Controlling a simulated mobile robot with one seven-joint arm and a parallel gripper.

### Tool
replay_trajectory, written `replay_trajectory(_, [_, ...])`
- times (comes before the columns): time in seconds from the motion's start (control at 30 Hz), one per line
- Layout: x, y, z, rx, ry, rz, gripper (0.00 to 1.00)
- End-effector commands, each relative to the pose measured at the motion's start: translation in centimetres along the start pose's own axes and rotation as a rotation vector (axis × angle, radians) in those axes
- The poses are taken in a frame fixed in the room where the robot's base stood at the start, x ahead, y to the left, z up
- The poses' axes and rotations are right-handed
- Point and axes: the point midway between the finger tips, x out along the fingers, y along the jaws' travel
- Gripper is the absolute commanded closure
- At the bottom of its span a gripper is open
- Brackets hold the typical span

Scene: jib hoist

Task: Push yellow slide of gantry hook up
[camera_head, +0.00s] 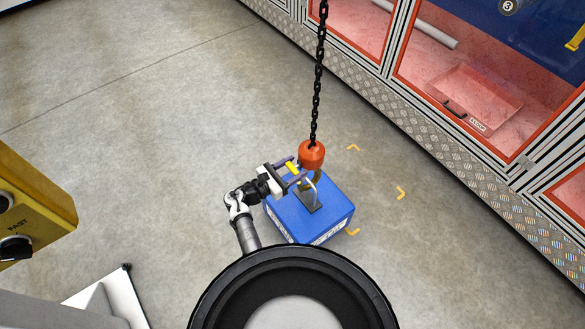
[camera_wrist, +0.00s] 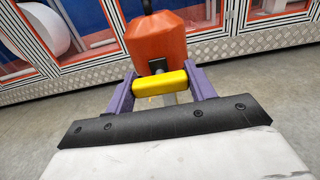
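The orange hook block (camera_head: 312,154) hangs on a black chain, close above a blue box (camera_head: 335,210) on the floor. The block also fills the upper middle of the wrist view (camera_wrist: 156,42). The yellow slide (camera_wrist: 160,84) is a short bar just below the block. It shows small in the head view (camera_head: 292,168). My gripper (camera_wrist: 161,86) has its two purple fingers on either side of the slide, seemingly touching both ends. In the head view my gripper (camera_head: 293,170) reaches the hook from the left. A grey metal handle (camera_head: 311,192) stands on the box; its contact with the hook is unclear.
The black chain (camera_head: 318,75) runs up from the block. Yellow corner marks (camera_head: 401,193) lie on the floor right of the box. Red-framed cabinets (camera_head: 475,85) line the right side. A yellow control panel (camera_head: 30,210) stands at left. The floor (camera_head: 150,120) behind is clear.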

Motion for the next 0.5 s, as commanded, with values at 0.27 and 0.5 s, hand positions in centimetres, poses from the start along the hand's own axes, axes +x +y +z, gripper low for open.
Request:
replay_trajectory(0.27, [0.0,0.0,0.0,0.0,0.0,0.0,0.87])
replay_trajectory(0.5, [0.0,0.0,1.4,0.0,0.0,0.0,0.87])
